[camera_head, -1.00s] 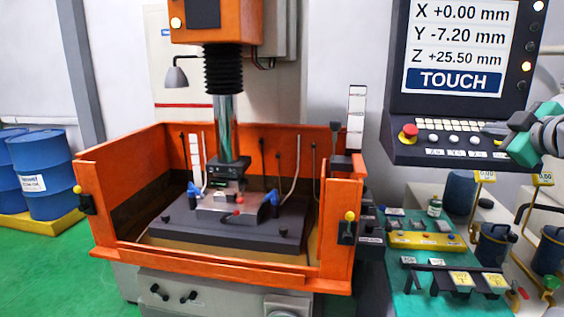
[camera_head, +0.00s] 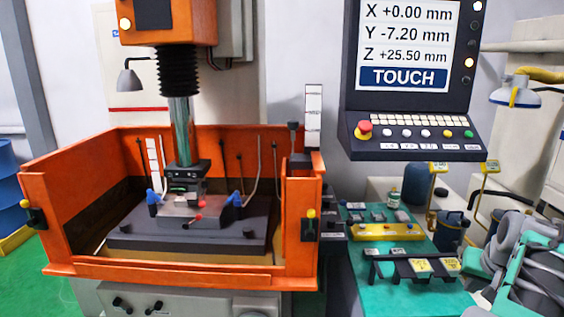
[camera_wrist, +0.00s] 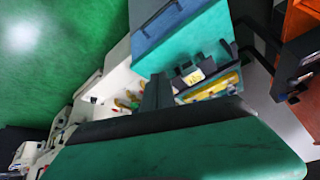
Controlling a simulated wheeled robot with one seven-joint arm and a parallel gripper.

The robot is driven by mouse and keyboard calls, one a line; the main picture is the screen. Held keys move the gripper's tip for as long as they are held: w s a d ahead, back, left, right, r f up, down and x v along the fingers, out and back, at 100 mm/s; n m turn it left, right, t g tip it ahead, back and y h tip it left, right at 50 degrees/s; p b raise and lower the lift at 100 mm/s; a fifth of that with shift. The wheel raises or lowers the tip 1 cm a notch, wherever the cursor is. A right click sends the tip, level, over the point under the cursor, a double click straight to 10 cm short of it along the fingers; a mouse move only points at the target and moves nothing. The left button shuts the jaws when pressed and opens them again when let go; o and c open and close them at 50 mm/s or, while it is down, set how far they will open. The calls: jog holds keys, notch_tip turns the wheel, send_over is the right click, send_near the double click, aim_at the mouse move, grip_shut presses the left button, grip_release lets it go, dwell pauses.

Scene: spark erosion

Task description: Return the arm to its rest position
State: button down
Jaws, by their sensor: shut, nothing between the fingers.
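My gripper (camera_wrist: 157,84) shows in the wrist view as dark fingers, shut and empty, above the large green and black part of my own arm that fills the bottom. In the head view my grey and green arm (camera_head: 520,252) is folded at the lower right edge, beside the green-topped bench (camera_head: 425,298). I cannot make out the fingertips in the head view. The gripper seems apart from everything around it.
The orange machine tank (camera_head: 170,278) stands at left, with the electrode head (camera_head: 187,178) over a workpiece. The control panel (camera_head: 415,150) reads TOUCH. A dark rack with yellow tags (camera_head: 422,265) and a yellow tray (camera_head: 385,231) stand on the bench. Green floor is open at left.

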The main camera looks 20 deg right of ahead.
jog(key=s+a+f+n+g+y, duration=0.1)
jog(key=a+f, duration=0.3)
jog(key=a, duration=0.5)
jog(key=s+a+f+n+g, duration=0.1)
jog(key=s+a+f, duration=0.15)
jog(key=a, duration=0.65)
jog(key=s+a+f+n+g+y, duration=0.1)
jog(key=a+f, duration=0.4)
jog(key=a, duration=0.4)
jog(key=w+a+r+n+t, duration=0.1)
jog(key=w+a+r+n, duration=0.1)
jog(key=a, duration=0.5)
jog(key=w+a+r+n+t+y, duration=0.1)
jog(key=a+r+n, duration=0.1)
jog(key=a, duration=0.5)
jog(key=shift+w+r+n, duration=0.2)
jog(key=shift+w+n, duration=0.2)
jog(key=shift+n, duration=0.5)
